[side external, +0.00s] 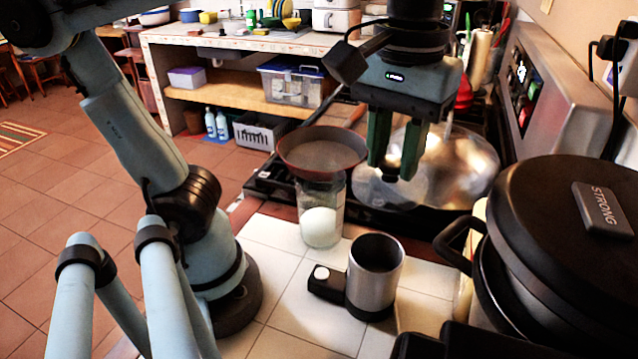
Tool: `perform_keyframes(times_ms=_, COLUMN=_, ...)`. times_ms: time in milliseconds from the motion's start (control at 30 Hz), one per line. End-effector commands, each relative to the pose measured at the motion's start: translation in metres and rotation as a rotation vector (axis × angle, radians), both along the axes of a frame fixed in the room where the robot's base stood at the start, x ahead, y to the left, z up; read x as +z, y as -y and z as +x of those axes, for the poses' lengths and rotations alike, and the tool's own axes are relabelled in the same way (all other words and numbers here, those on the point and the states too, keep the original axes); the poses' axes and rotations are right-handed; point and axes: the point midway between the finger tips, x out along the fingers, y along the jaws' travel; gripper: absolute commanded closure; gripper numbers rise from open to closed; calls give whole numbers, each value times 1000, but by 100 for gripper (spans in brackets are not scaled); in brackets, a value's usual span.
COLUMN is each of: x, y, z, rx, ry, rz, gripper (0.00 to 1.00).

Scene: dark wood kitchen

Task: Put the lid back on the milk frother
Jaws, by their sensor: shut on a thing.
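The milk frother (374,277) is a silver cup with a dark rim and base and a black handle with a white button. It stands upright on the white tiles, and its top is uncovered. My gripper (396,168) is above and slightly behind it in the picture, pointing down. Its green fingers are shut on the lid (372,190), a clear, pale disc that is hard to make out against the shiny metal behind. The lid is in the air, apart from the frother. Its grip point is partly hidden between the fingers.
A glass jar (321,222) with a white content and a wide brown bowl (322,152) on top stands left of the gripper. A large black pot (560,240) is at right. A shiny metal dome (465,170) lies behind. Tiles around the frother's front are clear.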

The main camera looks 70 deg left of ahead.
Motion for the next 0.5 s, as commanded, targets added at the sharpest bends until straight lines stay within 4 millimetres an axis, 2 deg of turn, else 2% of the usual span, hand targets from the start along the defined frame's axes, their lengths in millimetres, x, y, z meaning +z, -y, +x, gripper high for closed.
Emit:
perform_keyframes(times_ms=33, x=-11, y=-2, z=1, rx=8, ry=0, rz=1, gripper=97)
perform_keyframes(times_ms=200, x=-35, y=-3, z=1, rx=11, ry=0, rz=1, gripper=97)
perform_keyframes(times_ms=500, x=-53, y=-3, z=1, rx=13, ry=1, rz=0, gripper=97)
